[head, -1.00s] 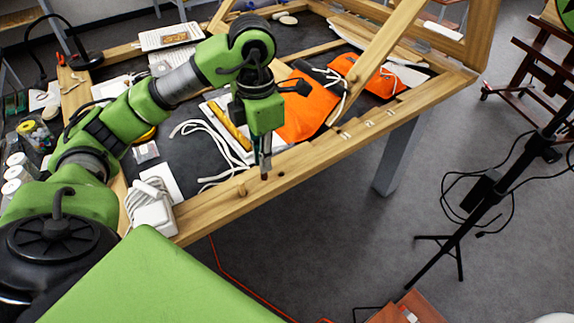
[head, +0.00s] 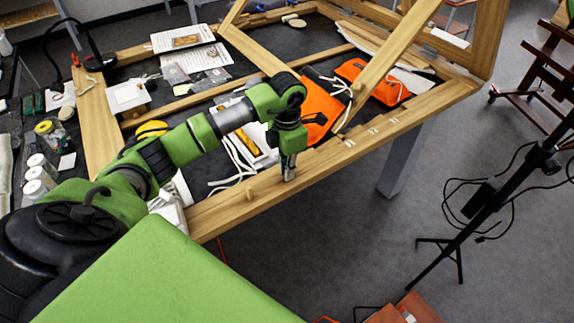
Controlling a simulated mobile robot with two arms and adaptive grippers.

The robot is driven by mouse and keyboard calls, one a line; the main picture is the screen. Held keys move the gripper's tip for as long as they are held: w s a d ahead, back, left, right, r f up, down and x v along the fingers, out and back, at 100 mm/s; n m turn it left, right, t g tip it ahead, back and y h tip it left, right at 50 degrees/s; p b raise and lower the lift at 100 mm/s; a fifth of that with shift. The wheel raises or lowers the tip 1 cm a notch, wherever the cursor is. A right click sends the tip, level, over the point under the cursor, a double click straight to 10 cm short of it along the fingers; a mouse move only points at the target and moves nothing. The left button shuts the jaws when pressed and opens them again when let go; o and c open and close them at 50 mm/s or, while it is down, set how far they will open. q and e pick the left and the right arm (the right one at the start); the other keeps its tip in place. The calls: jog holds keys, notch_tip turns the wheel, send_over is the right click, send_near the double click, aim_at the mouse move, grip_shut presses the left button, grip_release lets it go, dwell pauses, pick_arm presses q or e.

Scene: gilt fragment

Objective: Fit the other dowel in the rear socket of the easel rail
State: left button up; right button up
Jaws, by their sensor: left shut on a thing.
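The easel rail (head: 330,156) is the long wooden beam running from lower left to upper right. One short dowel (head: 253,192) stands upright in the rail near its left part. My left gripper (head: 289,177) points down at the rail's top, to the right of that dowel. It is shut on the other dowel, which is mostly hidden between its fingers. The socket to the right of the standing dowel is covered by the gripper. I cannot tell whether the held dowel is inside it. My right gripper is out of view.
Orange pouches (head: 318,108) with white cords lie inside the frame behind the gripper. Papers (head: 190,45) lie at the back left. White jars (head: 38,175) stand at the left. A black stand (head: 470,205) is on the floor at right.

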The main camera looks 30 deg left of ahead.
pick_arm(q)
jog(key=shift+f, duration=0.15)
jog(key=o, duration=0.7)
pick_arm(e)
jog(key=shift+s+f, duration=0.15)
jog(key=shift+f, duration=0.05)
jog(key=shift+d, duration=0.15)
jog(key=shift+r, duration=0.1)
